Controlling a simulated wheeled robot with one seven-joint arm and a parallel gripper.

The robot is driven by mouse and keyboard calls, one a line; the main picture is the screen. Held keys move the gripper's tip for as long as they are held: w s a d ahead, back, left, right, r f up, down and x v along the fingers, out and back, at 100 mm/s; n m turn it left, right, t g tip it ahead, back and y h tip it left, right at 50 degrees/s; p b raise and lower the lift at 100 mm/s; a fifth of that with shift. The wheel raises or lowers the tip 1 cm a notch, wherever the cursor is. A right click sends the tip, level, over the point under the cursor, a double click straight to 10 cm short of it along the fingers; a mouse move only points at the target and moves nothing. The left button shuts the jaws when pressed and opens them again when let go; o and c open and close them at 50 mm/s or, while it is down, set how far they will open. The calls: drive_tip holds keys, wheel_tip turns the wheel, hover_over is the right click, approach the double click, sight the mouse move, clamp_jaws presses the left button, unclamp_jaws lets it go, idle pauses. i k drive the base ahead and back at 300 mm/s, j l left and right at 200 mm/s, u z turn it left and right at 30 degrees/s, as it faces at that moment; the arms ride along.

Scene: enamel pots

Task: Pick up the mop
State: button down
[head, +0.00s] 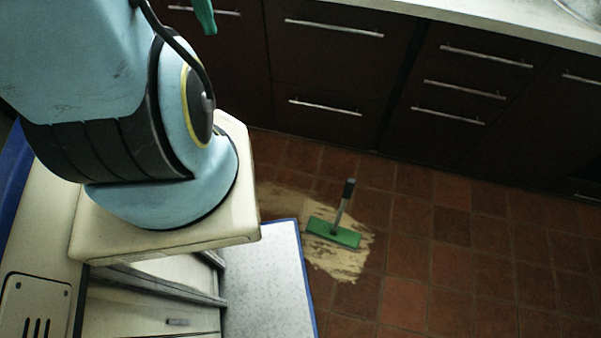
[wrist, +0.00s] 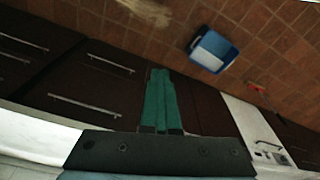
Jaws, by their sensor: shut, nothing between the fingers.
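The mop (head: 334,232) lies on the tiled floor in the head view, right of centre. It has a flat green head and a short grey handle with a dark end that points up in the picture. My gripper shows in the wrist view (wrist: 159,74) with its two green fingers together and empty. In the head view only a green finger part (head: 205,14) shows at the top edge. The gripper is in front of the dark cabinets, well apart from the mop. I cannot make out the mop in the wrist view.
A tan patch (head: 347,262) spreads on the floor around the mop. Dark cabinets (head: 322,75) with bar handles line the back under a pale countertop (head: 500,18). The wrist view shows a blue and white container (wrist: 212,51) on the tiles. Floor right of the mop is clear.

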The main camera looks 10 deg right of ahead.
sight(332, 232)
drive_tip(key=i+j+z, duration=0.15)
drive_tip(key=z, duration=0.9)
